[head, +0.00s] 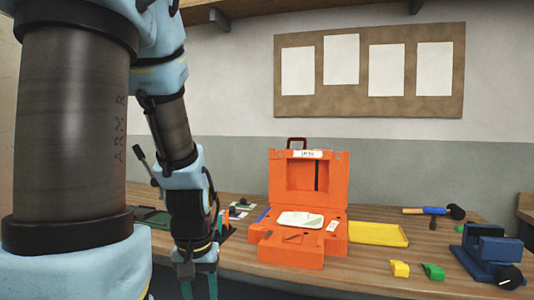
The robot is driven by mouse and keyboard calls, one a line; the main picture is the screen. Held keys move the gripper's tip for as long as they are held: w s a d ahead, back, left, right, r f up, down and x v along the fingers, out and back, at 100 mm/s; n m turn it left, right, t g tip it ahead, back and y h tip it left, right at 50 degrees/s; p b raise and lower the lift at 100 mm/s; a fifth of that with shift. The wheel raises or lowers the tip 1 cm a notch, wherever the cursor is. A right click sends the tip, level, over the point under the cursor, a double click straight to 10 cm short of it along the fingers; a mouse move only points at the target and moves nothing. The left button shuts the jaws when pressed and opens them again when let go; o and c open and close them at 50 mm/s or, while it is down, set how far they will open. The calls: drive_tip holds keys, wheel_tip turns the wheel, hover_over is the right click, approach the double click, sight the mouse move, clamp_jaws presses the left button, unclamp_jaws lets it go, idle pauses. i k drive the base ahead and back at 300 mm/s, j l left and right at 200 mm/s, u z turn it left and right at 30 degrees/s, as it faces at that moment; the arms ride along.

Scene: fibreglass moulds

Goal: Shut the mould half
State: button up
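The orange mould (291,248) stands on the wooden bench at the middle of the head view. Its upper half (334,186) stands upright at the back, so the mould is open. This half has a square recess, a white label at its top edge and a dark red handle (296,143) above. A white piece (300,219) lies on the lower half. My gripper (199,290) is at the bottom of the view, left of the mould and apart from it. Its teal fingers point down and are cut off by the frame edge, so their gap is unclear.
A yellow tray (378,234) sits right of the mould. Small tools and a dark green mat (150,216) are on the left.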

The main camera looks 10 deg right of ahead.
sight(305, 177)
drive_tip(key=i+l+u, duration=0.1)
drive_tip(key=l+u, duration=0.2)
drive_tip(key=i+l+u, duration=0.1)
drive_tip(key=l+u, duration=0.45)
drive_tip(key=l, duration=0.15)
drive_tip(key=i, duration=0.05)
